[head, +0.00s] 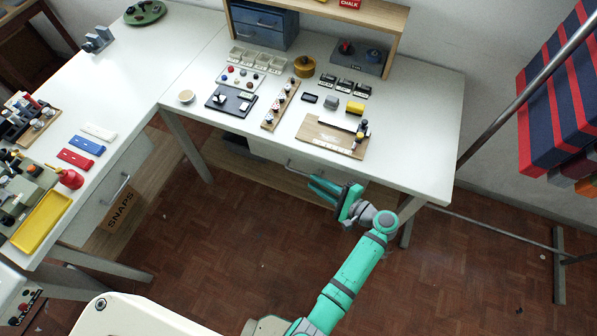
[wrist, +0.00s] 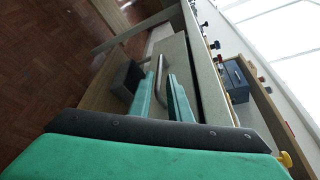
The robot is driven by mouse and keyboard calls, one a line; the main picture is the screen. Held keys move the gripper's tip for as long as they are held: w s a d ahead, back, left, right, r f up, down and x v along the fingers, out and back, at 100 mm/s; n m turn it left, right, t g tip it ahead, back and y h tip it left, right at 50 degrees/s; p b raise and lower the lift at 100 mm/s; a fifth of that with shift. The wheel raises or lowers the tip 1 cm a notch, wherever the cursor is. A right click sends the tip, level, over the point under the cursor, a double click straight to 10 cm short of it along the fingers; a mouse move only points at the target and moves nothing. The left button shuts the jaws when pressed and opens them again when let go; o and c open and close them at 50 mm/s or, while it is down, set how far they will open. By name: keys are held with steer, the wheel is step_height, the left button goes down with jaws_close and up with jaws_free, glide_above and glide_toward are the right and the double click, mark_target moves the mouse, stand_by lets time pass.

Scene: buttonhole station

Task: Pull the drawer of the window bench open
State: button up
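The window bench (head: 420,150) is a white-topped table at the back, with a pale drawer (head: 262,150) under its front edge. The drawer's grey bar handle (head: 291,166) shows left of my fingers; in the wrist view the handle (wrist: 160,68) runs down between the two green fingers. My gripper (head: 318,187) is in front of the drawer, below the tabletop edge. In the wrist view my gripper (wrist: 162,92) is open, with one finger on each side of the bar and gaps visible. Contact cannot be told. A dark gap (wrist: 207,85) runs along the drawer front's upper edge.
A second bench at left has its own drawer with a handle (head: 116,190) and a box marked SNAPS (head: 121,209) below. A wooden shelf (head: 230,170) lies under the window bench. A metal rack (head: 500,118) stands at right. The brown floor (head: 220,260) in front is clear.

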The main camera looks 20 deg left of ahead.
mark_target(298, 172)
steer(key=x, duration=0.8)
steer(key=shift+w+a+f, duration=0.1)
steer(key=shift+w+a, duration=0.05)
steer(key=shift+a, duration=0.25)
jaws_close()
